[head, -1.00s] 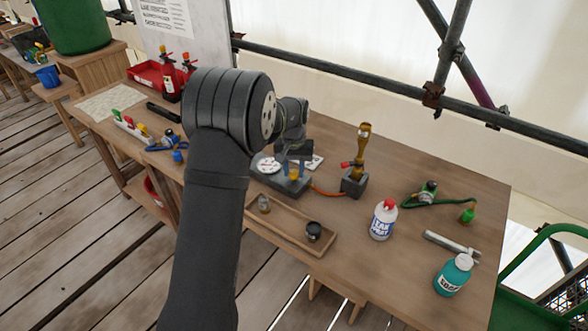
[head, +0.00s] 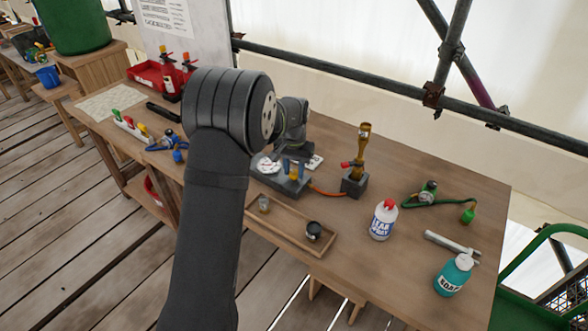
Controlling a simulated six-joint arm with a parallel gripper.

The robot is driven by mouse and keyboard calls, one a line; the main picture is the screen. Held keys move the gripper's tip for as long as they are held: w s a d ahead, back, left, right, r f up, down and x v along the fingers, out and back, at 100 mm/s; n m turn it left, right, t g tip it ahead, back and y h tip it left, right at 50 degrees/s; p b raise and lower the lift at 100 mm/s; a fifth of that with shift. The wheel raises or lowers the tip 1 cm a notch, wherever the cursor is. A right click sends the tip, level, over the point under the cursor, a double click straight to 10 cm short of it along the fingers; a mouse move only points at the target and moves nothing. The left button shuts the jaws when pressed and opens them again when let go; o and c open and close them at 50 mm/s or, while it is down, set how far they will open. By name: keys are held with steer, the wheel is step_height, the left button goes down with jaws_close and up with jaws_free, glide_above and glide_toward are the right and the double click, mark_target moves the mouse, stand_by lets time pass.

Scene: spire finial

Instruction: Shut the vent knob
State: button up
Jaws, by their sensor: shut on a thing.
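A dark grey block (head: 291,187) sits on the wooden bench behind the tray, with a small yellowish knob (head: 294,173) on top. I take this for the vent knob. A white round dial (head: 268,166) lies at the block's left. An orange hose (head: 326,192) runs from the block to a brass torch (head: 361,155) upright on a dark base.
A scaffold rail (head: 390,87) runs behind.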

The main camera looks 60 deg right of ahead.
mark_target(294, 172)
steer(key=o, duration=1)
steer(key=shift+c, duration=0.2)
step_height(294, 172, up, 18)
steer(key=shift+f, duration=0.25)
steer(key=shift+f, duration=0.1)
step_height(294, 172, down, 17)
steer(key=shift+f, duration=0.15)
